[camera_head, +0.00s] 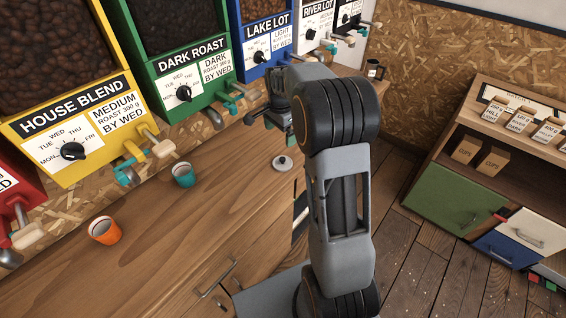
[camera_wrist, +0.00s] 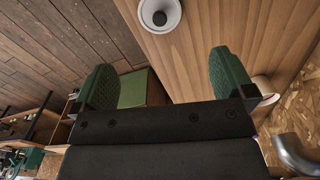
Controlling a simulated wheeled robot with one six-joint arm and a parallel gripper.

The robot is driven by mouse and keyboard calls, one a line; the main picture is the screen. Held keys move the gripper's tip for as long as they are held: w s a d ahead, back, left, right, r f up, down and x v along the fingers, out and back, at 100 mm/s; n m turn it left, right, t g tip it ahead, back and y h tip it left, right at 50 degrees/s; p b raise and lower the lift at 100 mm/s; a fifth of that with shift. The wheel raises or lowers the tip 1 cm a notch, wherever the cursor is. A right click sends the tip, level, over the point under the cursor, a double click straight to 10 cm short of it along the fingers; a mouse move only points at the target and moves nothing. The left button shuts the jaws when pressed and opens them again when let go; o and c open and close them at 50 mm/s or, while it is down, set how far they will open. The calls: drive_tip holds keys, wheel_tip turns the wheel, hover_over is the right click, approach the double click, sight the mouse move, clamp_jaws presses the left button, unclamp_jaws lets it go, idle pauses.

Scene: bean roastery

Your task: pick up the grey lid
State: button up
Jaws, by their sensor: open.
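The grey lid (camera_head: 283,163) is a small round disc with a dark knob, lying on the wooden counter (camera_head: 210,205) near its front edge. In the wrist view the lid (camera_wrist: 160,14) is at the top middle, cut off by the frame edge, beyond my fingertips. My gripper (camera_wrist: 164,72) is open with its two green-padded fingers wide apart and nothing between them. In the head view my gripper is partly hidden by my arm, over the counter behind the lid.
An orange cup (camera_head: 104,231) and a teal cup (camera_head: 183,174) stand on the counter to the left. Bean dispensers, such as the green one (camera_head: 180,70), line the wall with protruding spouts. A dark mug (camera_head: 375,70) is at the far end. A shelf unit (camera_head: 480,190) stands right.

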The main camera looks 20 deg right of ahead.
hover_over(281, 159)
wheel_tip(281, 159, down, 8)
drive_tip(key=shift+r+p, duration=0.1)
drive_tip(key=shift+p, duration=0.3)
drive_tip(key=shift+f+p, duration=0.8)
drive_tip(key=shift+f, duration=2.15)
drive_tip(key=shift+c, duration=0.2)
drive_tip(key=c, duration=0.8)
